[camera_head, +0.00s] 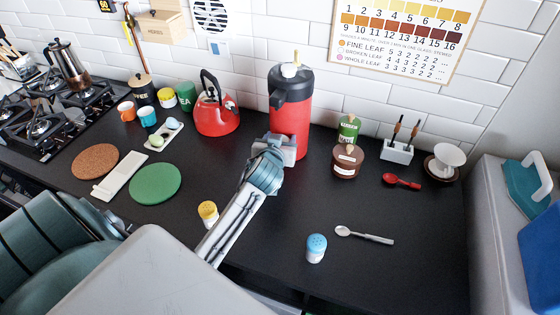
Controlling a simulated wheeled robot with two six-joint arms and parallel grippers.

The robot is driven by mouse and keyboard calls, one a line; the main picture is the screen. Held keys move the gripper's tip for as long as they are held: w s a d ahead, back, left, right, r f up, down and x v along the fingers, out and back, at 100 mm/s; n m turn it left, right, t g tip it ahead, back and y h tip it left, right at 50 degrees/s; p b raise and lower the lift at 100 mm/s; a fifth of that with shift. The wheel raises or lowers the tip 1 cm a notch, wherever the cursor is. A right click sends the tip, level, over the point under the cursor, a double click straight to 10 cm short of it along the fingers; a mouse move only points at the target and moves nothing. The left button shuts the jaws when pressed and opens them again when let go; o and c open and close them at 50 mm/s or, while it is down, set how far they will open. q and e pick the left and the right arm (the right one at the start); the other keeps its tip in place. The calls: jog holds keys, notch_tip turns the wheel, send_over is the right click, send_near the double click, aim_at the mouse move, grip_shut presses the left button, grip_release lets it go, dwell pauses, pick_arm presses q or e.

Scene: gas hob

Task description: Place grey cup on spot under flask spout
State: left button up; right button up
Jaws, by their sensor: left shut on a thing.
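The flask (291,115) is tall and red with a black top, and stands against the tiled wall. Its black spout (277,97) juts out to the front left. My left gripper (286,147) is shut right in front of the flask's lower body, below the spout. The grey cup is mostly hidden by the gripper; I cannot make out its outline or whether it touches the counter. The spot under the spout is hidden behind the gripper and wrist. My right gripper is not in view.
A red kettle (217,115) stands left of the flask. A brown jar (347,163) and green tin (348,129) stand to its right. A yellow-topped shaker (208,212) is close beside my forearm. Black counter is clear between.

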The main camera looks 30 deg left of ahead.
pick_arm(q)
notch_tip(320, 180, down, 2)
jog(key=shift+f+b, duration=0.1)
jog(key=shift+b, duration=0.35)
notch_tip(320, 180, down, 3)
jog(key=b, duration=0.3)
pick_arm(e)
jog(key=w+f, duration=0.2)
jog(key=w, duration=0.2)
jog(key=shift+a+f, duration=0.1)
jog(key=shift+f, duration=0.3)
pick_arm(q)
jog(key=shift+f, duration=0.1)
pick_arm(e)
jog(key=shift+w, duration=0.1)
pick_arm(q)
jog(key=shift+f, duration=0.15)
jog(key=o, duration=1.1)
jog(key=shift+c, duration=0.2)
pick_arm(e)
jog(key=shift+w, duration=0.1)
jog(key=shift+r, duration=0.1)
